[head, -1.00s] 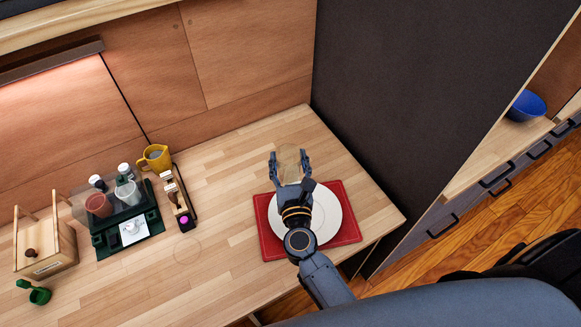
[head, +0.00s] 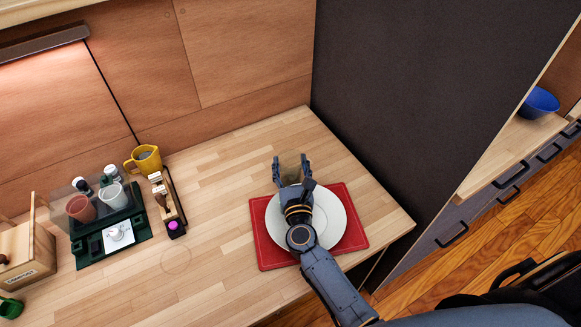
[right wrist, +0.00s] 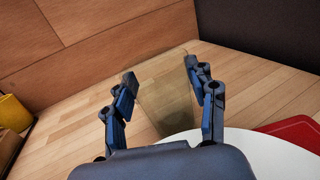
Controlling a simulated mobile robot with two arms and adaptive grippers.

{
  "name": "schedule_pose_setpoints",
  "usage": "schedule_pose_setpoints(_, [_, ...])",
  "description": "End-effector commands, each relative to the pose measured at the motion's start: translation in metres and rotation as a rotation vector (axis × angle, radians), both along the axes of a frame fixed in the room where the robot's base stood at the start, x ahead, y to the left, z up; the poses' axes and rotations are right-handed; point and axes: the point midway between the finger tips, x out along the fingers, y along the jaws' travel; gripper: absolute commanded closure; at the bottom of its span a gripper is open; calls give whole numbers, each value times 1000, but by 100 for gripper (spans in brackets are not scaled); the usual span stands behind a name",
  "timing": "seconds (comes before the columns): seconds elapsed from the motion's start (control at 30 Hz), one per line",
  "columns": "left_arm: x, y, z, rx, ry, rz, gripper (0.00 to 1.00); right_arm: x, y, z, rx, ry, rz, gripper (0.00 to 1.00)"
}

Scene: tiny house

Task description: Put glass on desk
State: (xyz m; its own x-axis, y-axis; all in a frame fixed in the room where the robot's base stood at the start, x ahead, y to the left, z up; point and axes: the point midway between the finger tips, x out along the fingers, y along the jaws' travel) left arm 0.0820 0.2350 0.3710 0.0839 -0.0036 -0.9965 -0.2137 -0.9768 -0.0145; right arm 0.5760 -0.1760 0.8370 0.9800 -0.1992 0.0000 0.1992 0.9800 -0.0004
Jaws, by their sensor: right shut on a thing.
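My right gripper (head: 291,162) is over the far side of the white plate on the desk (head: 220,220). It is shut on a clear, faintly yellowish glass (right wrist: 168,105), which shows between the two fingers in the right wrist view. In the head view only a faint part of the glass (head: 290,172) shows between the fingers. I cannot tell whether its base touches the desk or hangs just above it. My left gripper is not in view.
The white plate (head: 338,222) lies on a red mat (head: 265,252). A yellow mug (head: 147,159), a pen tray (head: 172,218) and a dark green tray with cups (head: 88,250) stand at left. A dark wall (head: 400,110) borders the desk. The middle desk is clear.

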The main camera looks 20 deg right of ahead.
Motion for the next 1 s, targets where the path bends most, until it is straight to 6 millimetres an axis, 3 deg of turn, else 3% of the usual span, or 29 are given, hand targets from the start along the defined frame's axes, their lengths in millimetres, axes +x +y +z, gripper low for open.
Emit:
schedule_pose_setpoints(0.2, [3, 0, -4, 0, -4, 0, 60, 0, 0, -3, 0, -1, 0, 81])
schedule_pose_setpoints(0.23, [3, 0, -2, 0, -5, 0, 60, 0, 0, -2, 0, 0, 0, 39])
schedule_pose_setpoints(0.33, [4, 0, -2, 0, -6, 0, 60, 0, 0, -2, 0, 1, 0, 21])
schedule_pose_setpoints(0.73, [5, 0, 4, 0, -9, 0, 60, 0, 0, 4, 0, 1, 0, 21])
schedule_pose_setpoints(1.0, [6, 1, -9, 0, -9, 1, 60, -45, 10, -3, 4, 3, 1, 21])
